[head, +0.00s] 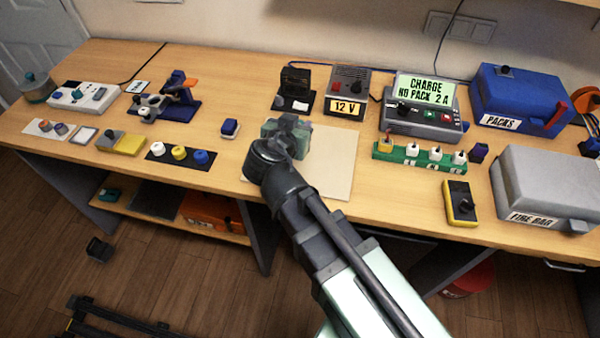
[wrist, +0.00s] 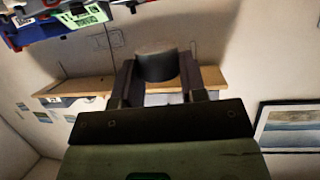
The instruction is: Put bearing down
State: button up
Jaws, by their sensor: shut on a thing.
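My gripper (head: 288,128) is over the cream mat (head: 328,172) near the middle of the bench in the head view. In the wrist view my gripper (wrist: 157,70) has its two dark fingers on either side of a grey round piece, which looks like the bearing (wrist: 155,64), and is shut on it. In the head view I cannot make out the bearing behind my gripper and wrist. The gap between the bearing and the surface under it cannot be told.
Behind the mat stand a small black device (head: 295,84) and a 12 V supply (head: 347,90). A charger (head: 424,108) and green strip (head: 415,157) lie to the right. A small blue-topped block (head: 230,127) is at the left. The mat's right part is clear.

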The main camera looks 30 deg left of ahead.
aim_at(297, 167)
notch_tip(297, 167, down, 15)
jog(key=b, duration=1.2)
jog(key=shift+r, duration=0.35)
jog(key=shift+f, duration=0.25)
jog(key=o, duration=1)
jog(key=shift+r, duration=0.1)
